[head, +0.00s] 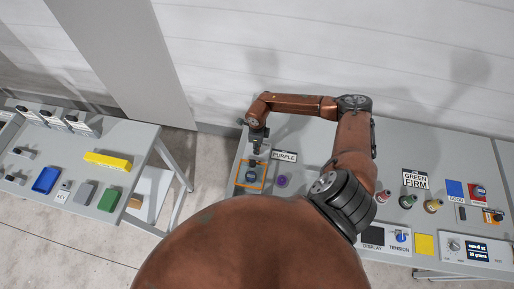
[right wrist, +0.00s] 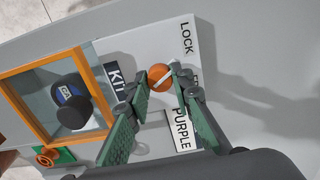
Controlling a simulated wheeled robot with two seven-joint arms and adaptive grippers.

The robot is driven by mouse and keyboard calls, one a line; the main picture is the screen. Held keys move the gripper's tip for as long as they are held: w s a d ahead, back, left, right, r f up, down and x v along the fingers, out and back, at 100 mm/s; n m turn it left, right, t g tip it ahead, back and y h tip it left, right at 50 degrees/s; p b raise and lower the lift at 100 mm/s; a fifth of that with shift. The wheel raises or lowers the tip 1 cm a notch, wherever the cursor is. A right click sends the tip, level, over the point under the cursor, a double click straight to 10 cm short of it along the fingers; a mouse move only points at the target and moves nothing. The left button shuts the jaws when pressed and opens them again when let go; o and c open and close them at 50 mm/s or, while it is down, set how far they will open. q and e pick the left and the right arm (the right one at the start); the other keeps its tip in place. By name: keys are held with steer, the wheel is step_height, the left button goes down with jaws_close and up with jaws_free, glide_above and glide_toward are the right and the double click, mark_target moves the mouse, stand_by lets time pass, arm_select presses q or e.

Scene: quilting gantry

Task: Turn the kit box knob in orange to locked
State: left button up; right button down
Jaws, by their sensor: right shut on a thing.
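The orange round knob (right wrist: 160,77) sits on a pale panel beside the kit box, with a white pointer line across it. My right gripper (right wrist: 155,88) is shut on the knob, one finger on each side. The pointer slants toward the labels; its exact setting is unclear. A LOCK label (right wrist: 187,38) stands above; another label beside it is mostly hidden by a finger. The orange-framed kit box (right wrist: 41,63) holds a dark spool with a blue label (right wrist: 70,100). In the head view my right gripper (head: 257,148) is above the kit box (head: 237,174), hiding the knob. My left gripper is out of view.
A PURPLE sign (head: 284,156) and a purple spool (head: 282,181) stand right of the box. A separate left table (head: 130,140) holds coloured blocks.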

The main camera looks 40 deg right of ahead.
steer(key=shift+s, duration=0.1)
steer(key=c, duration=1.7)
jaws_free()
step_height(320, 180, up, 12)
steer(key=shift+f, duration=0.1)
